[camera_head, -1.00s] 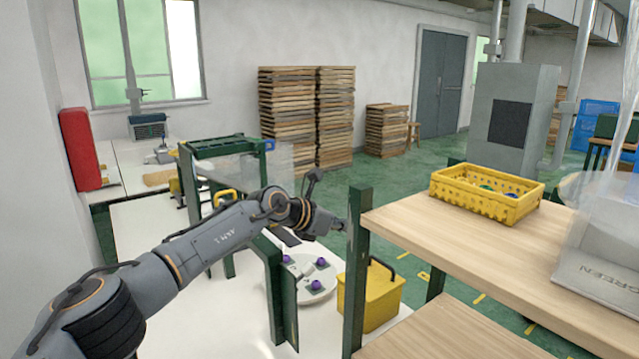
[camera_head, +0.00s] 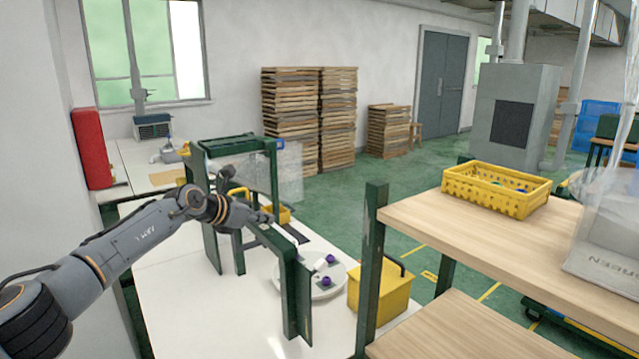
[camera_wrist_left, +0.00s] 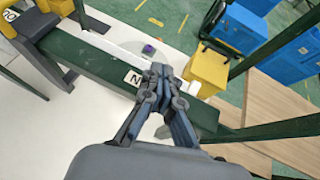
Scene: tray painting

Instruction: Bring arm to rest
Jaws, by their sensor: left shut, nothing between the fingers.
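My left arm comes in from the left in the head view. Its left gripper (camera_head: 262,217) is near the top bar of the dark green frame (camera_head: 288,255) over the white table. In the left wrist view the gripper (camera_wrist_left: 160,72) is shut and empty, with its fingers together above the green bar (camera_wrist_left: 100,62). I cannot tell whether it touches the bar. My right arm and gripper are not in view.
A round white plate (camera_head: 343,282) with purple pieces lies on the white table (camera_head: 180,290). A yellow box (camera_head: 385,295) stands right of it. The wooden shelf (camera_head: 450,225) with a yellow crate (camera_head: 495,205) is at the right.

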